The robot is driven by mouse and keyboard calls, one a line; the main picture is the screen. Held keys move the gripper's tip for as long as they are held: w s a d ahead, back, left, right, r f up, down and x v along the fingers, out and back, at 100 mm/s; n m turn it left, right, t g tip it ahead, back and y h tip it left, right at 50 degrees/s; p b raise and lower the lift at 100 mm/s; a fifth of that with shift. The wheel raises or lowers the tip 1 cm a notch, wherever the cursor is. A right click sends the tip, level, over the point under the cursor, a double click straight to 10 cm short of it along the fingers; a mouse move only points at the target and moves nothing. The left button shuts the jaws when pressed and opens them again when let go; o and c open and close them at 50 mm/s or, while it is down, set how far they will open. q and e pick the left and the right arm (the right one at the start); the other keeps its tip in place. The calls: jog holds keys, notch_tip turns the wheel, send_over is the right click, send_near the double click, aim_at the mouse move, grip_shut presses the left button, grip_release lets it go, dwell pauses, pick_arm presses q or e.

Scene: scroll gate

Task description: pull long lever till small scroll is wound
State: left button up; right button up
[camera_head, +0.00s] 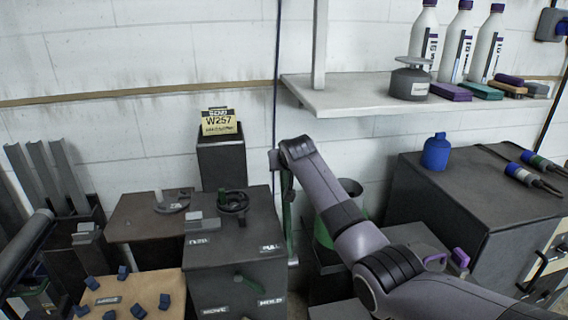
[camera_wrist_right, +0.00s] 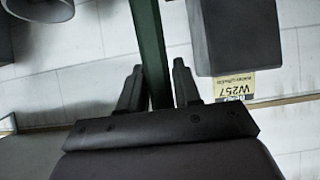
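The long lever (camera_head: 290,215) is a green upright bar beside the dark cabinet's right edge. In the right wrist view the green bar (camera_wrist_right: 150,50) runs down between the two dark fingers. In the head view my right gripper (camera_head: 285,172) is at the bar's upper part, partly hidden by my arm. A dark curled piece (camera_head: 232,203) sits on the cabinet top; I cannot tell whether it is the small scroll. My left gripper is not in view.
The dark cabinet (camera_head: 235,250) has a small green handle on its front. A W257 sign (camera_head: 219,123) stands on a dark box behind. A tan board (camera_head: 135,290) holds several blue blocks. A shelf (camera_head: 340,98) with bottles and a bench (camera_head: 480,190) are at right.

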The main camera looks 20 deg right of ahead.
jog(key=shift+o, duration=0.7)
jog(key=shift+w+f, duration=0.1)
jog(key=shift+w, duration=0.1)
jog(key=shift+s, duration=0.15)
jog(key=v, duration=0.7)
